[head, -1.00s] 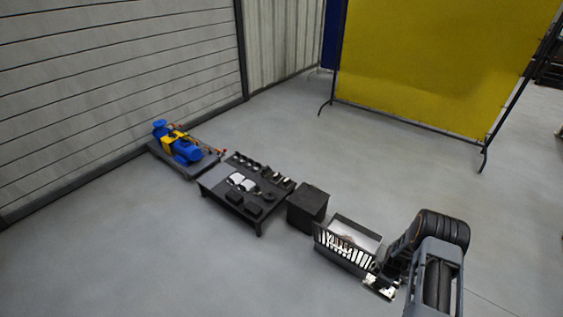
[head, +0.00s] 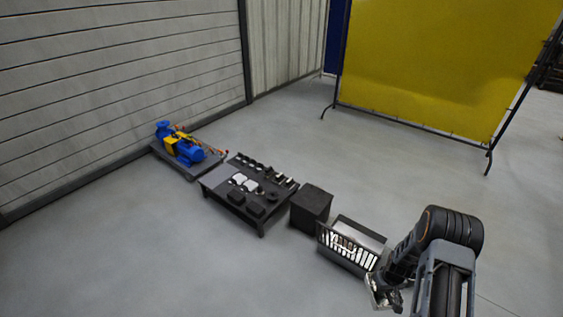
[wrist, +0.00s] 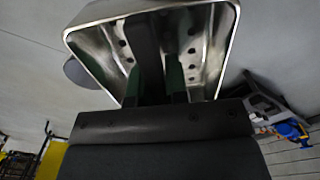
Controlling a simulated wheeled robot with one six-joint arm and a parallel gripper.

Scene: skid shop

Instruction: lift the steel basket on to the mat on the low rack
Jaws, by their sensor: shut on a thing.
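The steel basket (wrist: 215,45) fills the upper middle of the wrist view, with shiny walls, rows of round holes and a pale rim. My gripper (wrist: 160,92) has its green-padded fingers on both sides of a dark bar in the basket and is shut on it. In the head view my gripper (head: 384,292) is low at the right, with a small shiny part of the basket showing; the arm hides the rest. The low rack (head: 262,228) is a dark low table left of centre. A plain grey patch, seemingly the mat (head: 216,178), covers its left end.
A slatted metal crate (head: 350,262) stands on the floor just left of my gripper. A black box (head: 312,204) stands between it and the rack. Several dark and white parts lie on the rack. A blue pump (head: 188,152) is behind. Open floor lies in front.

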